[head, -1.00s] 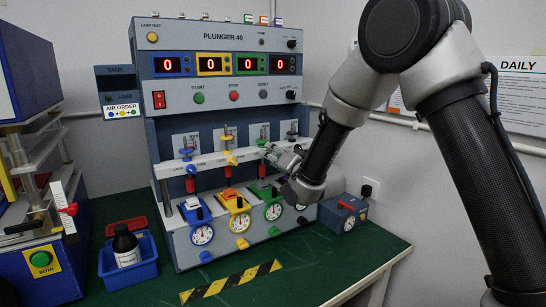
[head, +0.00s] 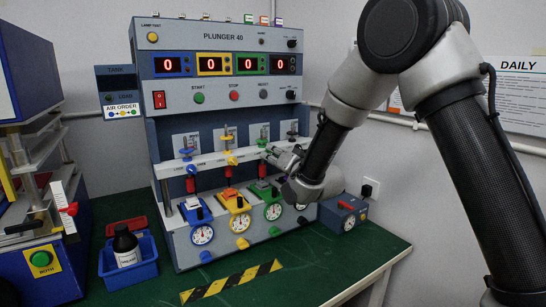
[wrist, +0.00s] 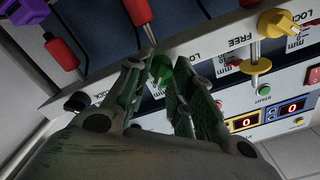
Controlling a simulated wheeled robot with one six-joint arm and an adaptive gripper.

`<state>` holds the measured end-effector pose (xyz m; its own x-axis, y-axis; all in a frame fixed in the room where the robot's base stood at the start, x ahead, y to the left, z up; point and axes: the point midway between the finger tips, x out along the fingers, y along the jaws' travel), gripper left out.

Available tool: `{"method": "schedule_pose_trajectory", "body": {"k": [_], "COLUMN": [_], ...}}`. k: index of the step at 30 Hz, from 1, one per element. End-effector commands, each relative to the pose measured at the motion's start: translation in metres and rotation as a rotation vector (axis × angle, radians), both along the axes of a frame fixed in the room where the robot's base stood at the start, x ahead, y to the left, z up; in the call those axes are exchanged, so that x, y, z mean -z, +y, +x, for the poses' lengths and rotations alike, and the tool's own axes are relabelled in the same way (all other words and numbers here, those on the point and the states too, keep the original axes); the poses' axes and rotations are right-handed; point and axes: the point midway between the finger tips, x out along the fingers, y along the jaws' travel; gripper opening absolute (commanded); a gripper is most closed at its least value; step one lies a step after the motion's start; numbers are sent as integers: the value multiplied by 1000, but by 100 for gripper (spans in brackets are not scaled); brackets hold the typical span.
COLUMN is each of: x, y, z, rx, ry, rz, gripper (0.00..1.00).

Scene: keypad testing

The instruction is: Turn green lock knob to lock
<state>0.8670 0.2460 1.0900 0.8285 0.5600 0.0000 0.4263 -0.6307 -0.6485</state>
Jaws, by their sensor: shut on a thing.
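The green lock knob (head: 262,142) sits on the white strip across the front of the PLUNGER 40 machine, third from the left. My gripper (head: 266,153) reaches it from the right in the head view and partly covers it. In the wrist view the green knob (wrist: 161,68) lies between the two fingertips of my gripper (wrist: 157,75), which are shut on it. LOCK and FREE lettering shows on the white strip (wrist: 215,45). The fingers hide part of the green knob and its nearby lettering, so I cannot tell its exact angle.
A yellow knob (head: 231,160) and a blue knob (head: 187,153) stand to the left on the same strip. Dial gauges and coloured fixtures (head: 237,201) are below. The table front is mostly clear.

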Motion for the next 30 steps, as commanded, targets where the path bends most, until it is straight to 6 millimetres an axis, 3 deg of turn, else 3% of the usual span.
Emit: {"method": "schedule_pose_trajectory", "body": {"k": [30], "x": [-1], "y": [3], "z": [-2], "rx": [1], "ry": [-510], "rz": [-755], "gripper": [0]}}
